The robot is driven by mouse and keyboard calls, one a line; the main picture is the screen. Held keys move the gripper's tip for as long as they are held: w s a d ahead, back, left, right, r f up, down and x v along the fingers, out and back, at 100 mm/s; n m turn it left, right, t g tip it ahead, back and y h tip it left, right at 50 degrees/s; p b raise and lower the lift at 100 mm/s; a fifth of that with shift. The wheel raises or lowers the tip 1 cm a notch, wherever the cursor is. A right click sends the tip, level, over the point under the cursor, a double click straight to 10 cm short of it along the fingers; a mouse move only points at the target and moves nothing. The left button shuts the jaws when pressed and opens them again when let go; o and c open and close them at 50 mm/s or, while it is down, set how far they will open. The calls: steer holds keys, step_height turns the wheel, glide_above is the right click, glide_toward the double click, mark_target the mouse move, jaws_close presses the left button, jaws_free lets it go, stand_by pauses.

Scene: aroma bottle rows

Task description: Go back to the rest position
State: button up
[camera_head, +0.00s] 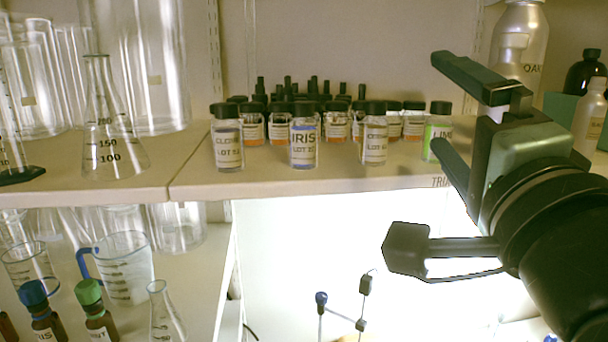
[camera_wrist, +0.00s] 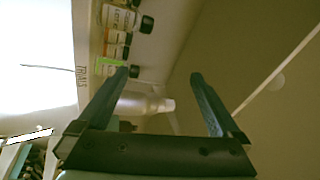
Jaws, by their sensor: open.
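My gripper (camera_head: 436,100) is at the right in the head view, in front of the upper shelf, with its fingers wide apart and nothing between them. In the wrist view my gripper (camera_wrist: 161,74) also shows open and empty. One fingertip lies close in the picture to the green-labelled LIME bottle (camera_head: 437,131); I cannot tell whether they touch. That bottle also shows in the wrist view (camera_wrist: 108,66). The clove bottle (camera_head: 228,142), the IRIS bottle (camera_head: 304,140) and another black-capped bottle (camera_head: 375,138) stand upright along the shelf front.
The upper shelf (camera_head: 280,178) holds several more small bottles behind the front row. Glassware, including a conical flask (camera_head: 101,130), stands at the left. A silver bottle (camera_head: 524,40) stands behind my gripper. A lower shelf (camera_head: 195,270) holds a beaker (camera_head: 126,268) and dropper bottles.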

steer(key=s+a+n+t+b, duration=0.3)
steer(key=s+a+n, duration=0.1)
steer(key=a+n, duration=0.3)
steer(key=s+a+n+t+b, duration=0.3)
steer(key=s+a+n, duration=0.1)
steer(key=a+n, duration=0.4)
steer(key=shift+s+f+n, duration=0.3)
steer(key=shift+n, duration=0.1)
